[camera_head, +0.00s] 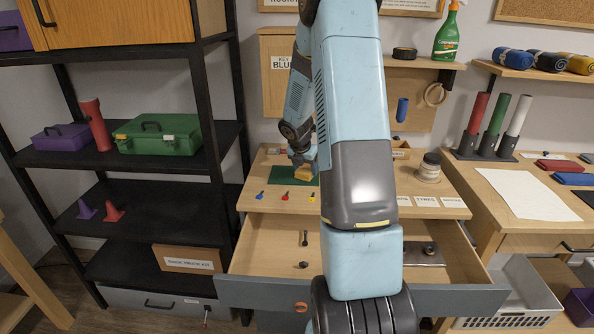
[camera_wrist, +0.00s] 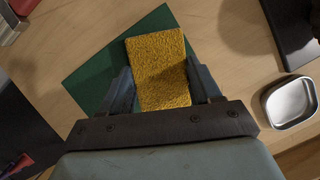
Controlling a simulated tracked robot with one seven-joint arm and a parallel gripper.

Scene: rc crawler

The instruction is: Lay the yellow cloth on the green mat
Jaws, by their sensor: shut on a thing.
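My gripper (camera_head: 303,170) is over the desk at the green mat (camera_head: 282,176). It is shut on the yellow cloth (camera_head: 303,175), a small folded textured block. In the wrist view the cloth (camera_wrist: 160,68) sits between the two fingers (camera_wrist: 163,88), and its far end reaches past them. The green mat (camera_wrist: 97,78) shows behind the cloth, mostly to the left, with one corner beyond the cloth's far end. The cloth and gripper hide the rest of the mat. I cannot tell whether the cloth touches the mat.
Several coloured keys (camera_head: 285,196) lie in front of the mat. A jar (camera_head: 430,167) stands to the right on the desk. The drawer (camera_head: 262,250) below is open. A dark shelf rack (camera_head: 222,140) stands to the left. A metal dish (camera_wrist: 290,102) is right in the wrist view.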

